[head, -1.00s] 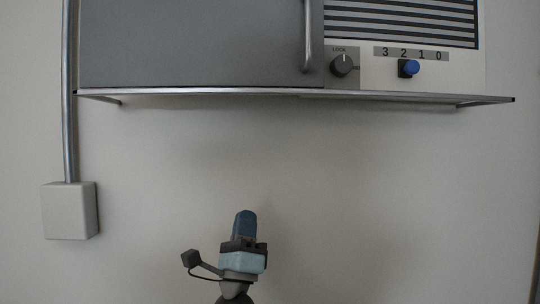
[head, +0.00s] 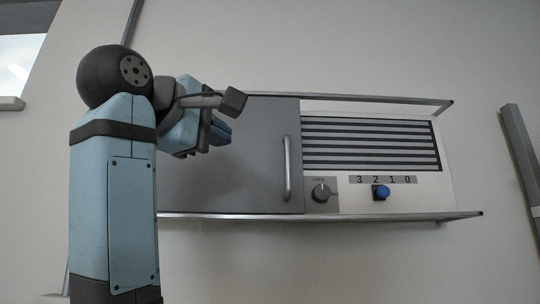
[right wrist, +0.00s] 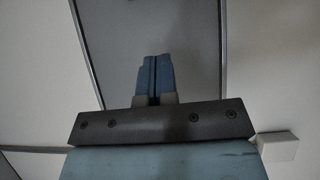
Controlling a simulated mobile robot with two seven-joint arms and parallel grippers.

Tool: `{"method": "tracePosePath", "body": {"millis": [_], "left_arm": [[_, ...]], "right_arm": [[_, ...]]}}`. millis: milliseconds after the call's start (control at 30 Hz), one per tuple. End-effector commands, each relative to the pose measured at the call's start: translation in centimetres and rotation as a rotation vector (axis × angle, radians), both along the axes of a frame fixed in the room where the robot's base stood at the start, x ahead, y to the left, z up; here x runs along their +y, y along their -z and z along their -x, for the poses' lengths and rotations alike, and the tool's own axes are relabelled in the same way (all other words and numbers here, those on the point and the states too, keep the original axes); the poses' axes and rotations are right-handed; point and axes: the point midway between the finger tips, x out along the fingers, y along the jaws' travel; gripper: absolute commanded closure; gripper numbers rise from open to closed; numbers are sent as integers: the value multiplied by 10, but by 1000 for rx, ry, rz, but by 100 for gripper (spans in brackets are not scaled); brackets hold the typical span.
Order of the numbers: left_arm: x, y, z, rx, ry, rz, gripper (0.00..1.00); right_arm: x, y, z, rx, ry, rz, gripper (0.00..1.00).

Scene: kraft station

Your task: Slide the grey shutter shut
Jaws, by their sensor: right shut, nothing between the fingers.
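The grey shutter (head: 245,165) is a flat panel covering the left part of a wall unit, between a top and a bottom rail. A vertical bar handle (head: 287,168) is near its right edge. The striped panel (head: 370,145) to its right is uncovered. My right gripper (head: 222,132) is shut and empty, in front of the shutter's left part, left of the handle. My arm hides the shutter's left end. In the right wrist view the shut blue fingers (right wrist: 154,75) show against the grey shutter (right wrist: 190,35); contact cannot be told. My left gripper is out of view.
Below the striped panel are a round lock knob (head: 321,193) and a blue knob (head: 381,192) under the numbers 3 2 1 0. The bottom rail (head: 340,216) sticks out from the wall. The wall below is clear. A white box (right wrist: 277,147) shows in the right wrist view.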

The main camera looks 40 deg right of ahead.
Motion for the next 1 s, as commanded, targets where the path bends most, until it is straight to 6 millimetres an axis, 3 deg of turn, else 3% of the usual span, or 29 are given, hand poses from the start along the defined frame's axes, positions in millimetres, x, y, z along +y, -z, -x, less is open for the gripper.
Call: {"method": "tracePosePath", "body": {"millis": [167, 600, 800, 1000], "left_arm": [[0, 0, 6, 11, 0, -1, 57], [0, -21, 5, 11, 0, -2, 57], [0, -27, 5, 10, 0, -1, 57], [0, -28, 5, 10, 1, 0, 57]], "right_arm": [[-10, -2, -5, -2, -7, -14, 100], [-91, -3, -42, 0, -5, -13, 100], [-118, -2, -30, -2, -2, -11, 100], [-127, -1, -27, -1, -5, -10, 100]]}}
